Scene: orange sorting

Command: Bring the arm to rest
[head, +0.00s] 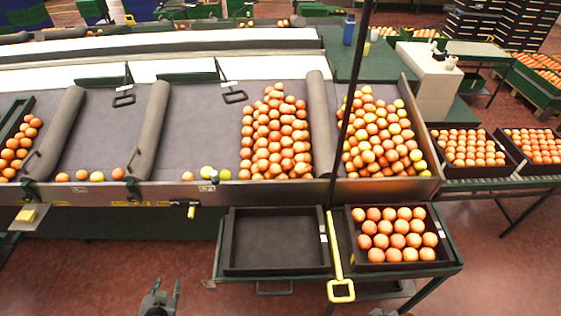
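My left gripper (166,285) shows at the bottom edge, left of centre, in the head view. Its two fingers point up the picture and stand apart, with nothing between them. It is over the floor, in front of the sorting bench and apart from it. A small grey piece at the bottom edge, right of centre, may be the tip of my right gripper (383,312); too little shows to tell its state.
An empty dark tray (277,271) and an orange-filled tray (348,262) sit on a green cart (449,262). A yellow handle (341,290) stands between them. Behind is the sorting bench (205,140) with piled oranges (275,137). Open red floor (90,285) lies at front left.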

